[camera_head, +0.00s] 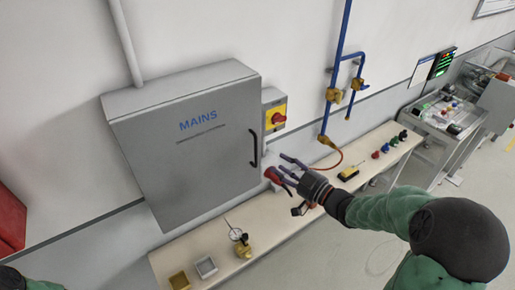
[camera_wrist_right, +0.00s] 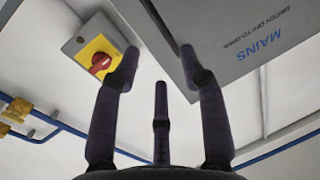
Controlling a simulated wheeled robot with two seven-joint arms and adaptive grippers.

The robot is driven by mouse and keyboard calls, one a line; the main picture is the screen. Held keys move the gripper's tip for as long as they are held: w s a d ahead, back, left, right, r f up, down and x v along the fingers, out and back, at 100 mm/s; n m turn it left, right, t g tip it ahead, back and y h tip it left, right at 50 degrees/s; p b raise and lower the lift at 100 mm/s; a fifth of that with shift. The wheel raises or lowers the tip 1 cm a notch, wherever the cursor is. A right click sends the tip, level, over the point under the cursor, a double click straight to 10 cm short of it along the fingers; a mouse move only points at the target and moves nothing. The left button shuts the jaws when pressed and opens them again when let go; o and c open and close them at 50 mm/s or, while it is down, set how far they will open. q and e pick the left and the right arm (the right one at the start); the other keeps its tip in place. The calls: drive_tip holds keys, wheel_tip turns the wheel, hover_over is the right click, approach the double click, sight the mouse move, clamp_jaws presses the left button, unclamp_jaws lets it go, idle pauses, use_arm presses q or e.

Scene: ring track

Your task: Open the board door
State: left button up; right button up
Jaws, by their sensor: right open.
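The grey MAINS board hangs on the wall in the head view, and its door (camera_head: 190,150) looks shut. A dark vertical handle (camera_head: 253,148) is near the door's right edge. My right gripper (camera_head: 284,166) is open and empty, to the right of and a little below the handle, apart from it in the picture. In the right wrist view its spread fingers (camera_wrist_right: 160,68) point up towards the door (camera_wrist_right: 245,45), which shows upper right. A dark strip by the door edge there may be the handle; I cannot tell. My left gripper is not in view.
A yellow switch box with a red knob (camera_head: 279,117) is right of the board; its knob shows in the wrist view (camera_wrist_right: 100,62). A bench (camera_head: 215,228) below holds a gauge (camera_head: 238,237) and small trays. Blue pipes (camera_head: 338,60) run further right.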

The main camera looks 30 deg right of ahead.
drive_tip(key=p, duration=0.1)
hover_over(260, 152)
drive_tip(key=s+a, duration=0.3)
drive_tip(key=s, duration=0.2)
drive_tip(key=shift+w+d, duration=0.1)
drive_tip(key=shift+w, duration=0.15)
clamp_jaws()
